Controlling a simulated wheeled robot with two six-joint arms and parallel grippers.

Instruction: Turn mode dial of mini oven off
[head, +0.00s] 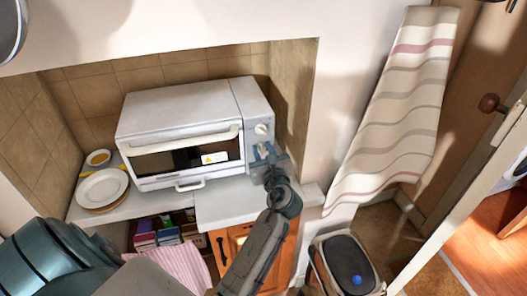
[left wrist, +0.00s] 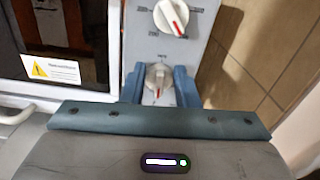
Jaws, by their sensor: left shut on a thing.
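The white mini oven (head: 180,125) stands in a tiled niche, its control panel on the right side of its front. The wrist view shows two white dials with red marks on the panel: an upper dial (left wrist: 171,17) and a lower dial (left wrist: 158,78). The upper dial (head: 262,129) also shows in the head view. I cannot tell from the labels which one is the mode dial. My left gripper (head: 264,153) is at the lower dial. In the wrist view its blue fingers (left wrist: 160,82) are on both sides of the lower dial, shut on it. My right gripper is not seen.
Plates (head: 102,189) sit left of the oven. Books (head: 160,230) and a pink striped cloth (head: 178,262) are below. A bin (head: 345,265) stands on the floor at right, below a hanging striped towel (head: 395,105). The oven door (head: 188,157) is closed.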

